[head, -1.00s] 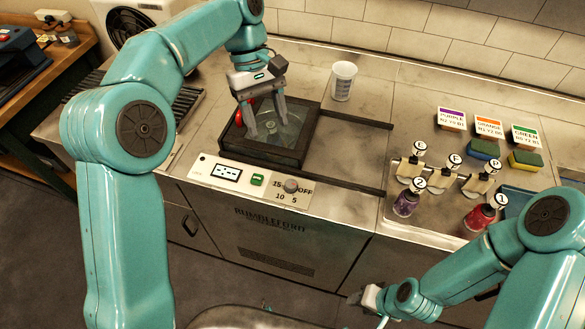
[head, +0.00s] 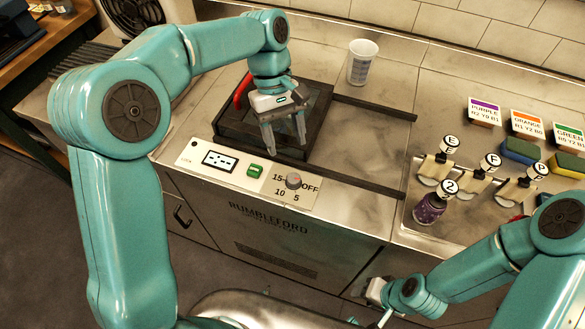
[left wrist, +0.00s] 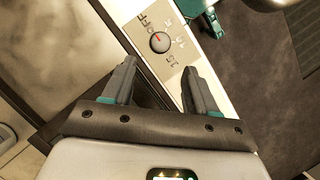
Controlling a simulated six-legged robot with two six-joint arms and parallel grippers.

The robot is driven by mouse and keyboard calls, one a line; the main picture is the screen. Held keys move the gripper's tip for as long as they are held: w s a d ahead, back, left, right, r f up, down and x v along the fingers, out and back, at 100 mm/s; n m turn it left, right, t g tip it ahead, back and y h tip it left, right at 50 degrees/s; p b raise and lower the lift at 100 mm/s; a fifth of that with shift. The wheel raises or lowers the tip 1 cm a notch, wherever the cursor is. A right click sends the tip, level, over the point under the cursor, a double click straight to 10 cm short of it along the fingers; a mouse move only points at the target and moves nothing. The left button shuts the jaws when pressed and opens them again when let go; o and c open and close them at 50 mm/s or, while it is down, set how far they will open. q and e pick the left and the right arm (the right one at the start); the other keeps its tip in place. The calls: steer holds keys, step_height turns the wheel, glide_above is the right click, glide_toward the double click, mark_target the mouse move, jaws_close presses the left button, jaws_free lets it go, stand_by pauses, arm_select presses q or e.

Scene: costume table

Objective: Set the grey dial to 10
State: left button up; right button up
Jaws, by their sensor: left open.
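The grey dial (head: 293,181) is a small round knob on the white front panel, with 15, OFF, 10 and 5 printed around it. In the left wrist view the dial (left wrist: 159,42) shows a red mark pointing roughly towards OFF. My left gripper (head: 286,146) is open and empty, pointing down just behind the dial. In the left wrist view its fingertips (left wrist: 160,66) are apart, with the dial beyond the gap between them; nothing touches it. My right gripper (head: 372,290) is low at the counter front, partly seen, its jaws unclear.
A dark square frame with a red handle (head: 242,92) lies behind the panel, beside two dark rails. The panel also has a display (head: 220,161) and green switch (head: 255,170). A clear cup (head: 362,62) stands behind; bottles, clips and sponges are to the right.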

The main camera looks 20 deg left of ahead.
mark_target(293, 177)
arm_select(q)
steer(key=x, duration=0.7)
steer(key=shift+s+d+f, duration=0.15)
steer(key=shift+s+f, duration=0.15)
steer(key=shift+s, duration=0.05)
steer(key=shift+w+f, duration=0.1)
steer(key=shift+f, duration=0.2)
steer(key=shift+s+d, duration=0.15)
steer(key=shift+s, duration=0.2)
steer(key=shift+w, duration=0.25)
steer(key=c, duration=1)
